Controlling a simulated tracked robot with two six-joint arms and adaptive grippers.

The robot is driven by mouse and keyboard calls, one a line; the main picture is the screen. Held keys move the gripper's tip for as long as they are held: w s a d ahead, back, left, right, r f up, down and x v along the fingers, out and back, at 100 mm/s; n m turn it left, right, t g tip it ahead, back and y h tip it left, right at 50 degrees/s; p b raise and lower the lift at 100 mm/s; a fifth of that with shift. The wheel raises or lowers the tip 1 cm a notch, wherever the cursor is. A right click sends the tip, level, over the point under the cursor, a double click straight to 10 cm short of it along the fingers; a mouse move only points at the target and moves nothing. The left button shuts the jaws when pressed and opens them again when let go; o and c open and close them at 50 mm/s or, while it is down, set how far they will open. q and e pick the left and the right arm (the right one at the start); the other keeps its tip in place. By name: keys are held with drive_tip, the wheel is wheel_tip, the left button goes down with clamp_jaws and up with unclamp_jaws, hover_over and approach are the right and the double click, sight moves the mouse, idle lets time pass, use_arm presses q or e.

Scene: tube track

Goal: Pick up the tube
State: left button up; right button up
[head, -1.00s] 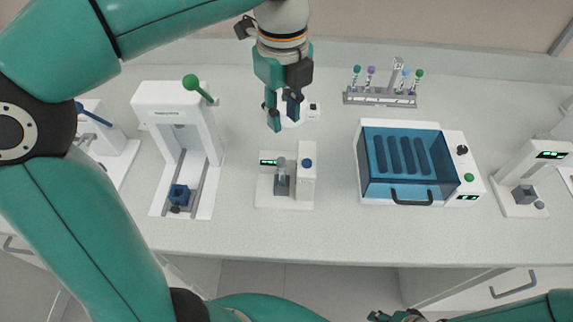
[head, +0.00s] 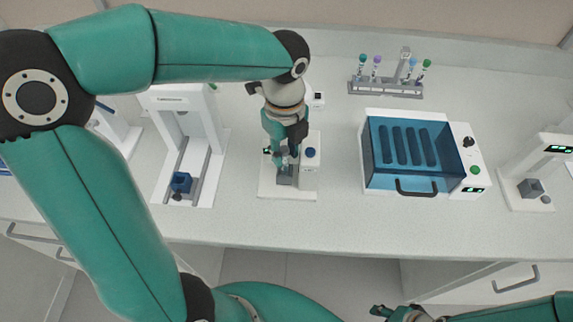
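A small white device (head: 310,180) with a blue button stands at the middle of the bench. Its grey holder block (head: 285,176) held an upright, clear-looking tube in the earlier view. My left gripper (head: 283,154) now points down right above this block, with its fingers at the tube's place. The fingers hide most of the tube, and I cannot tell whether they touch it or have closed. More tubes with coloured caps stand in a grey rack (head: 385,90) at the back right. My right gripper (head: 395,312) shows only partly at the bottom edge, away from the bench things.
A blue-lidded machine (head: 412,158) with a black handle stands right of the device. A white press-like device (head: 190,120) with a blue holder (head: 181,181) stands to the left. Another small white device (head: 535,180) is at the far right. The bench front is clear.

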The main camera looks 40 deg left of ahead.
use_arm(q)
drive_tip(key=shift+f, duration=0.95)
drive_tip(key=shift+c, duration=0.2)
clamp_jaws()
drive_tip(key=shift+r, duration=0.15)
wheel_tip(320, 180, up, 20)
drive_tip(key=p, duration=0.1)
